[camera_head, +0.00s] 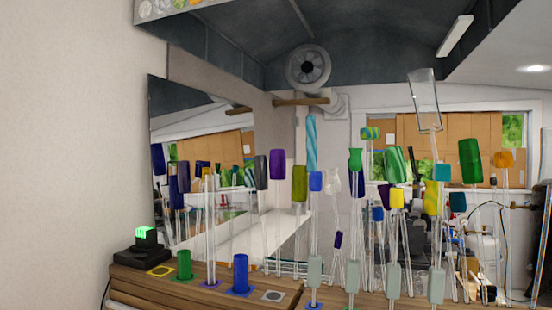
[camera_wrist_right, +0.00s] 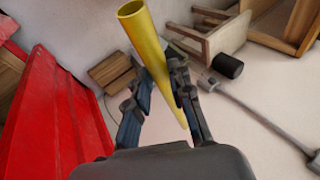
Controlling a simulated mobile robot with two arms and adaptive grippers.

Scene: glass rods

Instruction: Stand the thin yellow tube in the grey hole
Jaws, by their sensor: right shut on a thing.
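The thin yellow tube (camera_wrist_right: 148,42) is in the right wrist view, tilted, with its open end toward the upper left. My right gripper (camera_wrist_right: 157,72) is shut on it, with a finger on each side; the tube's lower end runs down between the fingers. The grey hole (camera_head: 273,296) is a dark round spot on a pale square at the front of the wooden bench in the head view, with nothing standing in it. Neither gripper shows in the head view, and my left gripper is in no view.
On the bench (camera_head: 135,287), a short green tube (camera_head: 184,265) and a blue tube (camera_head: 240,274) stand left of the grey hole, near a yellow-marked square (camera_head: 160,271). Several clear glass rods with coloured tops crowd the right. A red surface (camera_wrist_right: 55,115) shows in the wrist view.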

